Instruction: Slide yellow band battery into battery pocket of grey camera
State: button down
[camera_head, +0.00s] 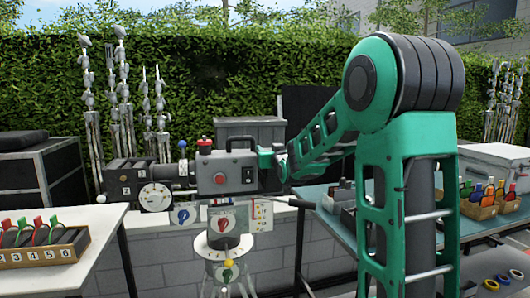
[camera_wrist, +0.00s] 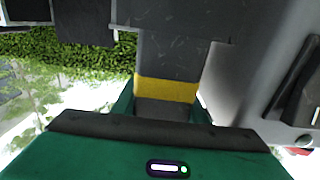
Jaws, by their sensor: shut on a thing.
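My gripper (camera_head: 272,163) is at the camera's right end. In the wrist view my gripper (camera_wrist: 163,108) is shut on the yellow band battery (camera_wrist: 167,89), a dark grey block with a yellow stripe. The battery's far end meets the camera's dark and grey body (camera_wrist: 235,75). The pocket opening is hidden, so I cannot tell how deep the battery is in it. The battery cannot be made out in the head view.
A white table at left holds a numbered wooden rack (camera_head: 45,249) with coloured loops. A table at right holds a grey tray (camera_head: 340,197) and wooden boxes of coloured bottles (camera_head: 478,206). A low block wall and a grey case (camera_head: 250,130) stand behind the camera.

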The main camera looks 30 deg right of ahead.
jog(key=shift+f, duration=0.35)
jog(key=c, duration=1)
grip_release()
jog(key=shift+f, duration=0.1)
jog(key=v, duration=1)
jog(key=shift+s, duration=0.3)
jog(key=shift+a, duration=0.1)
jog(key=s+f+m+g+y, duration=0.2)
jog(key=s+f+g, duration=0.8)
jog(key=s+f, duration=0.7)
jog(key=s+a+f+g+y, duration=0.1)
jog(key=s+a+f+g, duration=0.1)
jog(key=s, duration=0.9)
jog(key=s+a+f+m+g+y, duration=0.1)
jog(key=s+a+g, duration=0.3)
jog(key=s, duration=0.8)
jog(key=shift+a+f+g+y, duration=0.15)
jog(key=shift+f+g+y, duration=0.45)
jog(key=shift+f+g, duration=0.15)
